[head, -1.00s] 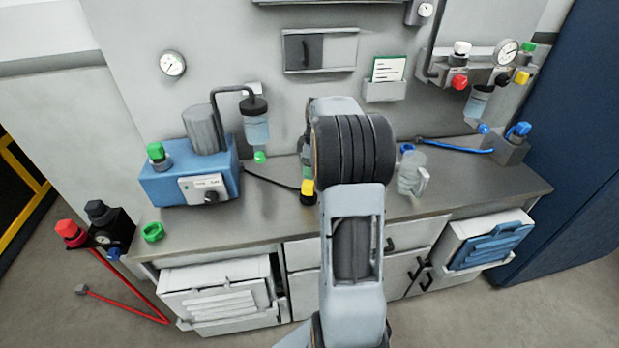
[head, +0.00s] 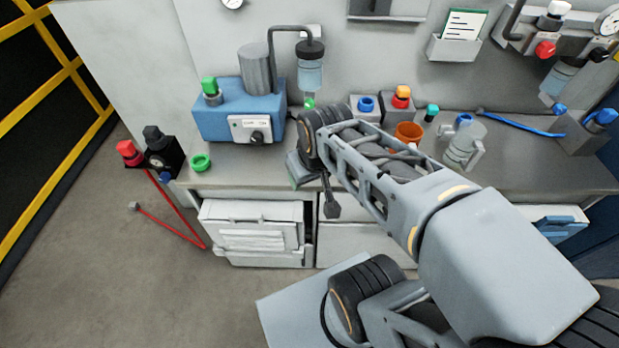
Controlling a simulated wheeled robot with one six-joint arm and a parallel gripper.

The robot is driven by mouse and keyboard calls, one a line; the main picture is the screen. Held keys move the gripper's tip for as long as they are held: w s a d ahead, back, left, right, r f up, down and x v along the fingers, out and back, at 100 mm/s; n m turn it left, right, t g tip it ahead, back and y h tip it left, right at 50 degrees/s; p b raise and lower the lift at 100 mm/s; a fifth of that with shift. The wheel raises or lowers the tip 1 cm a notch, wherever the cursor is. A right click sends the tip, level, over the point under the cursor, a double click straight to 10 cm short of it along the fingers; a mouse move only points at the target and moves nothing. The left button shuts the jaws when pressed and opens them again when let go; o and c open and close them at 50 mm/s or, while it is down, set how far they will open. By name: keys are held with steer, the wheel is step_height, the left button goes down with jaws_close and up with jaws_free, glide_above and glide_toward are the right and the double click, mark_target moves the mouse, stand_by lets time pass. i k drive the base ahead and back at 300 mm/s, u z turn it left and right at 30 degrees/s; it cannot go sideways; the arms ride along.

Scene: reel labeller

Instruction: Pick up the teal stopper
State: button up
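The teal stopper (head: 432,112) is a small teal piece at the back of the grey worktop. It stands between an orange cup (head: 409,131) and a clear jug (head: 463,144). My gripper (head: 331,201) hangs from the end of my arm over the worktop's front edge, to the left of the stopper and nearer to me. It is well apart from the stopper. Its fingers are small and dark here, and I cannot make out whether they are open or shut.
A blue machine (head: 238,119) with a green knob stands on the left. A green ring (head: 201,163) lies near the left edge. A blue hose (head: 520,124) runs along the back right. My arm hides the middle worktop.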

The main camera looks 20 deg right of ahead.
mark_target(431, 110)
steer(key=z, duration=1.6)
steer(key=k, duration=0.5)
steer(key=z, duration=1.1)
steer(key=i, duration=1)
steer(key=u, duration=1.75)
steer(key=i, duration=0.2)
steer(key=u, duration=0.1)
